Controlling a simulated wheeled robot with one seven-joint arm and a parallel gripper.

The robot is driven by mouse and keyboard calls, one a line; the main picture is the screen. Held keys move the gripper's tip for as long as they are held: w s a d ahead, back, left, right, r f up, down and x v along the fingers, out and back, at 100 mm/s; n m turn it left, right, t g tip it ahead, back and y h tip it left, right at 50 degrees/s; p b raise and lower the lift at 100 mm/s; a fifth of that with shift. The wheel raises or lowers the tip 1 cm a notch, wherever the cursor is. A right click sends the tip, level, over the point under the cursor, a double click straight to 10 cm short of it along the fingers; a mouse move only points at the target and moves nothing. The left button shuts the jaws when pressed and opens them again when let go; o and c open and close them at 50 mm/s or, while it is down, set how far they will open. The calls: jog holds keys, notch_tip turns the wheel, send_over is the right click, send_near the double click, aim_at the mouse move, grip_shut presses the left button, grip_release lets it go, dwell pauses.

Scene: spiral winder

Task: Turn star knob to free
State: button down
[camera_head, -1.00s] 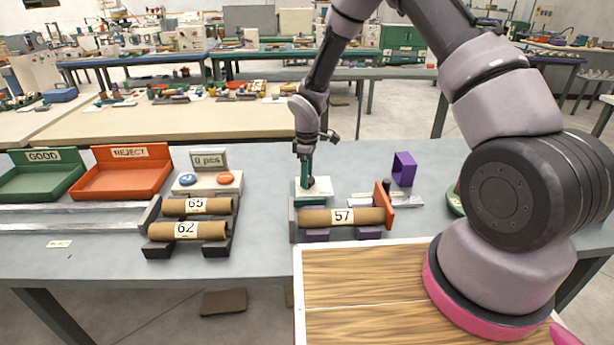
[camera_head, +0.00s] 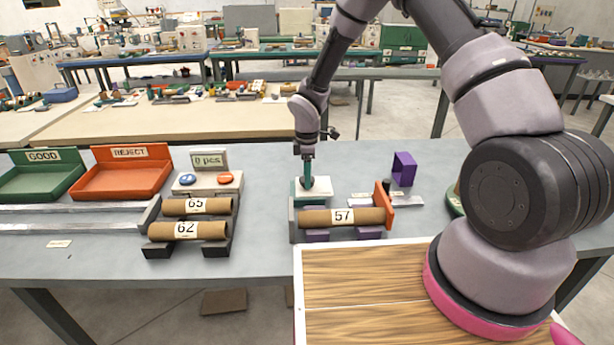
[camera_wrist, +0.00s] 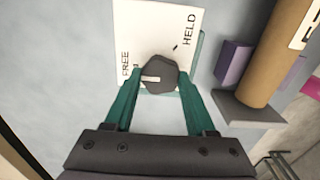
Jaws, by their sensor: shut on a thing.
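The star knob (camera_wrist: 160,73) is dark grey with a white pointer mark, on a white plate (camera_wrist: 158,22) lettered FREE and HELD. In the wrist view the pointer points left, to the FREE side, near the end of that word. My gripper (camera_wrist: 160,82) is shut on the knob, with one green finger on each side of it. In the head view my gripper (camera_head: 308,182) reaches down onto the white-topped green block (camera_head: 323,187), and the knob is mostly hidden between the fingers.
A brown tube marked 57 (camera_head: 343,217) lies just in front of the block, against an orange plate (camera_head: 388,204). A purple frame (camera_head: 404,168) stands to the right. Tubes 65 and 62 (camera_head: 187,230) rest on a rack at left. The table behind the block is clear.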

jog(key=shift+c, duration=1.1)
grip_release()
notch_tip(320, 180, up, 11)
jog(key=shift+f, duration=0.15)
